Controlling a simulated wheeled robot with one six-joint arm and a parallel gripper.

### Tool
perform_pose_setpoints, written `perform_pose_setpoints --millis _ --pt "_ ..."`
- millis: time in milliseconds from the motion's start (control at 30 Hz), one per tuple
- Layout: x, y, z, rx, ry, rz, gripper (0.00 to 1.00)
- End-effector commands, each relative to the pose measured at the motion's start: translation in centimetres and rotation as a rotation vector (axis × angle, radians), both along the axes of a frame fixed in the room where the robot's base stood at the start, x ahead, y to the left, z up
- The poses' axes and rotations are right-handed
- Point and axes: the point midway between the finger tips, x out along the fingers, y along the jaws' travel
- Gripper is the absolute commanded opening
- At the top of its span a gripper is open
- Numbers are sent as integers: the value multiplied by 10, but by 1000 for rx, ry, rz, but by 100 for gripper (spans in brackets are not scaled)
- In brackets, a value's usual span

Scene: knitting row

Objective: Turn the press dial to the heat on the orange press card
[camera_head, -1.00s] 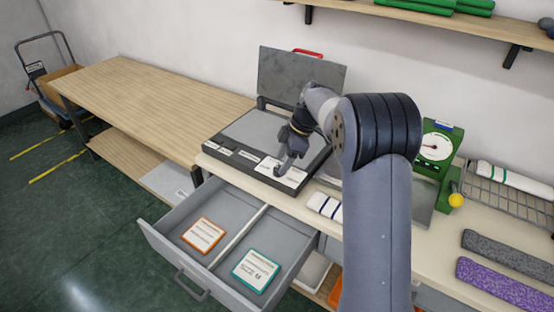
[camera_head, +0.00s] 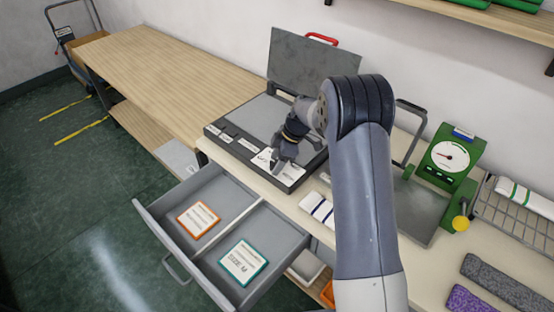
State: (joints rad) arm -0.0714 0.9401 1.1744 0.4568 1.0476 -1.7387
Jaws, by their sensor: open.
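The press (camera_head: 241,130) stands on the bench with its grey lid (camera_head: 305,68) raised. Its front strip carries a white dial plate (camera_head: 291,175) at the right end. My gripper (camera_head: 279,164) is at this plate, pointing down, with open fingers. The dial itself is mostly hidden by the fingers, and I cannot tell whether they touch it. The orange-edged card (camera_head: 198,219) lies in the left compartment of the open drawer (camera_head: 217,182). Its print is too small to read. A teal-edged card (camera_head: 243,263) lies in the right compartment.
A rolled white cloth with dark stripes (camera_head: 317,208) lies right of the press. A green scale (camera_head: 448,155) and a wire rack (camera_head: 515,217) stand farther right. The wooden table (camera_head: 165,80) at left is clear. The open drawer juts out in front of the bench.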

Motion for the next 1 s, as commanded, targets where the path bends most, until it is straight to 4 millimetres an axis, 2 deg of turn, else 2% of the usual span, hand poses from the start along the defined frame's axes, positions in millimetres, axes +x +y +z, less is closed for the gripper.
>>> perform_pose_setpoints --millis 67,600,1000 --pt "0 0 0 0 0 0 55" --pt "0 0 1 0 -1 0 11" --pt "0 0 -2 0 -3 -78 10"
